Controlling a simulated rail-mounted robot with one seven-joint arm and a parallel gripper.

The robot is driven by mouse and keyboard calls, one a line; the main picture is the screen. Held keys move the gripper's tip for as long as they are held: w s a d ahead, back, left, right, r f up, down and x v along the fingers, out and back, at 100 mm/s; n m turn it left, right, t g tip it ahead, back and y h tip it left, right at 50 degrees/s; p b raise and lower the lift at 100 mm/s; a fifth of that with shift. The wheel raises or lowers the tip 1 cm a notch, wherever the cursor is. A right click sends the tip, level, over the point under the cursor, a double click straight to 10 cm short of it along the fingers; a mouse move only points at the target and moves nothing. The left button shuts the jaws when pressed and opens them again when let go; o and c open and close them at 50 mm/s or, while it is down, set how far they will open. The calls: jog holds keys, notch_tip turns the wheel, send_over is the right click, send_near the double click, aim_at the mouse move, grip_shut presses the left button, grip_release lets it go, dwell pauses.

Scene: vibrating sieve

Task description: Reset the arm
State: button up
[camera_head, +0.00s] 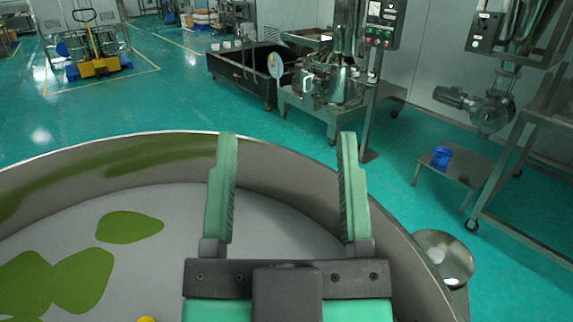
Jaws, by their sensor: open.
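My gripper (283,190) shows in the head view at the bottom centre. Its two green fingers stand wide apart and point away from me, with nothing between them. It is in front of a large round metal pan (270,225), which looks like the vibrating sieve; the fingertips overlap its far rim in the picture. I cannot tell how high above the pan the gripper is. Green patches (130,227) lie on the pan's pale floor at the left, and a green smear marks its inner wall. A small yellow thing shows at the bottom edge.
A metal spout (443,255) sticks out at the pan's right. Beyond are a black wheeled trough (240,75), a steel machine (325,85), a control box (384,22) on a post, and a blue cup (441,158) on a low stand. A yellow pallet truck (98,65) stands far left. Green floor between is open.

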notch_tip(320, 180, up, 34)
jog(key=p, duration=3.4)
jog(key=shift+a, duration=0.15)
